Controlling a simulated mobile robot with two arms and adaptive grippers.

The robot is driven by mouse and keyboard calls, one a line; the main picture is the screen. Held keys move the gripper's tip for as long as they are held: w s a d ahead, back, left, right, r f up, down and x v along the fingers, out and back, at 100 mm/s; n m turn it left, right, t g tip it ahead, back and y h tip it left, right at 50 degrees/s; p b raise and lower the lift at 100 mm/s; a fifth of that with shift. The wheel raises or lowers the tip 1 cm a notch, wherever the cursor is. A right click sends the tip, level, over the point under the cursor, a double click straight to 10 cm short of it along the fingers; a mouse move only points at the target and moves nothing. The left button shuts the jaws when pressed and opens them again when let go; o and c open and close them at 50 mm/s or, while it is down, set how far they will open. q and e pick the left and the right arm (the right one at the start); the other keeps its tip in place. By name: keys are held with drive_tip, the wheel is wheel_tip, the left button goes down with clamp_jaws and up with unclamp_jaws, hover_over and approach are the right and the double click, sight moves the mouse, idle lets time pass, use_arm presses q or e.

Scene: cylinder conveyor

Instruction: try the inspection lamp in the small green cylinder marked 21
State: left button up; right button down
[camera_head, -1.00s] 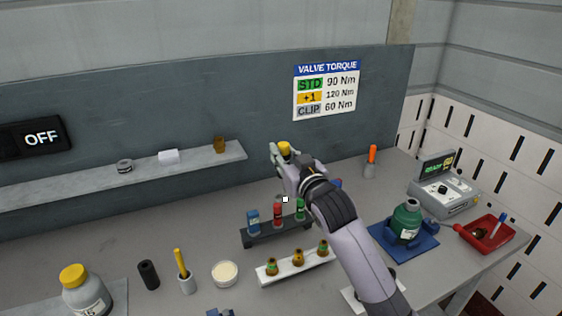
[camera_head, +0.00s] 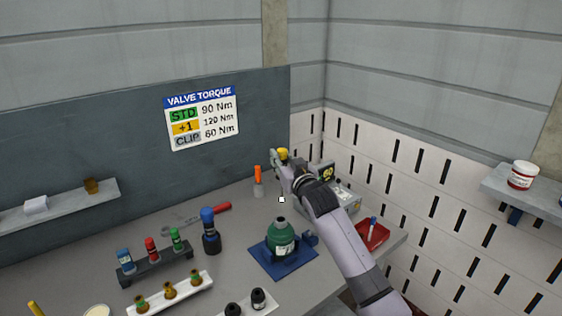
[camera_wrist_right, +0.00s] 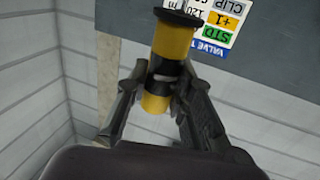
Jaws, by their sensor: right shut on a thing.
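My right gripper (camera_head: 282,160) is raised above the back right of the bench. It is shut on the inspection lamp (camera_head: 283,152), a yellow and black stick. In the right wrist view the lamp (camera_wrist_right: 172,45) shows between the fingers of the gripper (camera_wrist_right: 160,92), with a wide black end. The small green cylinder (camera_head: 281,240) stands upright on a blue mat (camera_head: 262,262), with an open-looking dark neck and a pale label. The number on it is too small to read. The lamp is above and apart from it. My left gripper is not in view.
A black rack (camera_head: 146,269) with several coloured valves and a white rack (camera_head: 187,295) stand at left. A red tray (camera_head: 374,238) lies right of the mat.

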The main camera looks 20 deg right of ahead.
drive_tip(key=shift+w+a+f+b, duration=0.1)
drive_tip(key=shift+a+f+b, duration=0.25)
drive_tip(key=shift+f+b, duration=0.3)
drive_tip(key=f+b, duration=0.1)
drive_tip(key=f, duration=0.1)
drive_tip(key=f+b, duration=0.1)
drive_tip(key=b, duration=0.1)
drive_tip(key=shift+d+f, duration=0.2)
drive_tip(key=shift+f, duration=0.15)
drive_tip(key=shift+a+f+b, duration=0.1)
drive_tip(key=shift+f+b, duration=0.2)
drive_tip(key=shift+f, duration=0.35)
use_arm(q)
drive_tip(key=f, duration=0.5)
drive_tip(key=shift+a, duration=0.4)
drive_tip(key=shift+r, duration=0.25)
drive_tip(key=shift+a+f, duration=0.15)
use_arm(e)
drive_tip(key=shift+f, duration=0.1)
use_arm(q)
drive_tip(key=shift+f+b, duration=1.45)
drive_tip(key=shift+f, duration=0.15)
use_arm(e)
drive_tip(key=shift+f, duration=2.65)
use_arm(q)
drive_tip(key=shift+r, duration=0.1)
use_arm(e)
drive_tip(key=shift+r, duration=0.1)
